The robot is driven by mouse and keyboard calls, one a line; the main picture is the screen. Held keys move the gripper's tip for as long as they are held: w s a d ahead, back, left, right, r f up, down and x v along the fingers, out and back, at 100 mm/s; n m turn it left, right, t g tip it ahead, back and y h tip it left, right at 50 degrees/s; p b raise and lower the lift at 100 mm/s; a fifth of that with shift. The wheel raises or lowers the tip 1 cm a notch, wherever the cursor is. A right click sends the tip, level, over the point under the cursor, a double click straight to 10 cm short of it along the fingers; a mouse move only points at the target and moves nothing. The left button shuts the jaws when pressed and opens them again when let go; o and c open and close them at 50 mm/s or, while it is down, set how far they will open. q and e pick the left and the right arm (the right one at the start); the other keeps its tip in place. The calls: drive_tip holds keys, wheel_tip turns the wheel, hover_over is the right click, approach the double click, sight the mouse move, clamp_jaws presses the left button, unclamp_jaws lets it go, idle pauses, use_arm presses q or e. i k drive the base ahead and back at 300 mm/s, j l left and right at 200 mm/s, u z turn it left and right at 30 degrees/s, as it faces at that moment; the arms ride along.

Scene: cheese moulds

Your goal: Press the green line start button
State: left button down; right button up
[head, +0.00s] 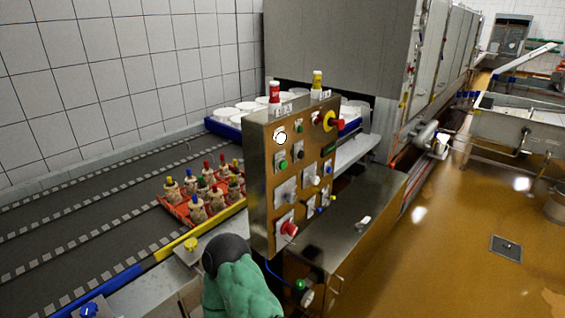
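A brown-metal control panel (262,190) stands upright in the middle of the head view, with its button face towards me. A green button (283,164) sits on a light plate at its upper left, below a round white mark. A smaller green button (299,127) sits higher up. I cannot read the labels, so I cannot tell which one is the line start. Neither gripper's fingers show. A crumpled green shape with a dark round end stands at the bottom, in front of the panel's lower left, apart from both green buttons in the picture.
A red mushroom button (289,228) and a yellow-ringed red one (329,121) are on the panel. Red and yellow lamps top it. A red tray (178,213) of several capped moulds lies on the conveyor (90,235) at left. Wet brown floor (430,250) is open at right.

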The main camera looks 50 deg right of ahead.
sight(284, 164)
drive_tip(key=z, duration=1.75)
